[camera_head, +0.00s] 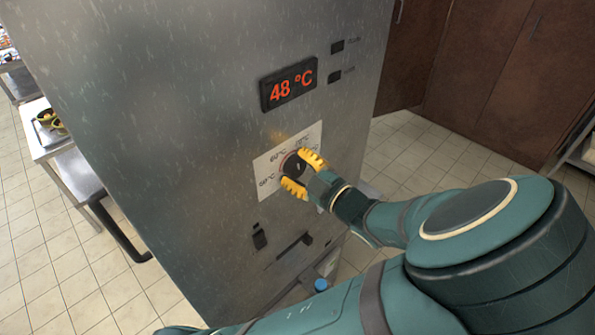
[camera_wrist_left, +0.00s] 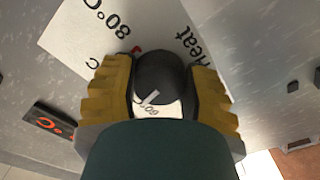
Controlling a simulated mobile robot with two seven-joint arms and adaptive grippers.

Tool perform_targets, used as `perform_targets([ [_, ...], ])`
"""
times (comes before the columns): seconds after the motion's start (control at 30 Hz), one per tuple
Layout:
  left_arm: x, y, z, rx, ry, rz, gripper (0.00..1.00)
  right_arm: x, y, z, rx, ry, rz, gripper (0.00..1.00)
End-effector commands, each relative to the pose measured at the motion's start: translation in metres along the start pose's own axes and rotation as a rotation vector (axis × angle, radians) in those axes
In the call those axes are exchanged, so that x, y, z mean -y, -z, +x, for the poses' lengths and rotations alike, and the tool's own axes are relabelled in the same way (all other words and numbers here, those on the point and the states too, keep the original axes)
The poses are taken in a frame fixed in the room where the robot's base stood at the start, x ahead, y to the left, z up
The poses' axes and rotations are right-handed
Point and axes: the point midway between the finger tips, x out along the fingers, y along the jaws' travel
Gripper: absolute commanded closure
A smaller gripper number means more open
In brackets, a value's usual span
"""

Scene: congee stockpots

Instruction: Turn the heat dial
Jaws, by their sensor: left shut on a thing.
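The heat dial (camera_head: 291,165) is a round dark knob on a white label plate (camera_head: 268,162) with printed temperatures, on the front of a tall metal cabinet. My left gripper (camera_head: 304,174) has its two yellow ridged fingers shut on the dial from either side. In the left wrist view the dial (camera_wrist_left: 162,72) sits between the fingers (camera_wrist_left: 160,95), with a pale mark on its face. "80°C" and "Heat" can be read on the plate there. A display (camera_head: 289,84) above the plate reads 48 °C in red. My right gripper is not in view.
The metal cabinet (camera_head: 165,110) fills the middle. Small black switches (camera_head: 337,47) sit at its upper right, and a black fitting (camera_head: 259,236) lies below the plate. A side table (camera_head: 65,150) stands at the left. Brown doors (camera_head: 490,70) are behind, with open tiled floor between.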

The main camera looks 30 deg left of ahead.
Motion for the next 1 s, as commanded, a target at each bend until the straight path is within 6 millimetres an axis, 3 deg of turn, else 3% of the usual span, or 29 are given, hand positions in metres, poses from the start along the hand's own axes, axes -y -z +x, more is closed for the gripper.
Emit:
perform_targets([
  [1.0,0.000,-0.001,0.001,-0.001,0.001,-0.965,0.89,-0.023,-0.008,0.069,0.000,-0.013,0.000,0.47],
])
